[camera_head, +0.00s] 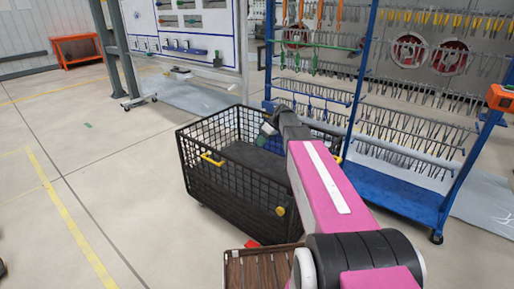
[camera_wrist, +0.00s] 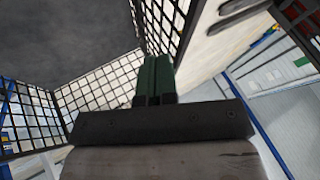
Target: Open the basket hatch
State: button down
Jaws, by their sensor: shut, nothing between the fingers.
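The basket (camera_head: 232,185) is a black wire-mesh cart in the middle of the head view, with a dark flat panel inside. A yellow handle (camera_head: 212,159) sits on its near left side, and a yellow knob (camera_head: 280,210) sits lower on the near side. I cannot tell which part is the hatch, or whether it is open.
A blue rack (camera_head: 400,195) full of metal hooks stands close behind and right of the basket. A white-framed board (camera_head: 190,40) stands behind it. A brown slatted object (camera_head: 255,270) is at the bottom.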

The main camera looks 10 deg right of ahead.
jog(key=s+a+f, duration=0.3)
jog(key=a+f, duration=0.4)
jog(key=a, duration=0.1)
jog(key=shift+s, duration=0.2)
jog(key=shift+a, duration=0.15)
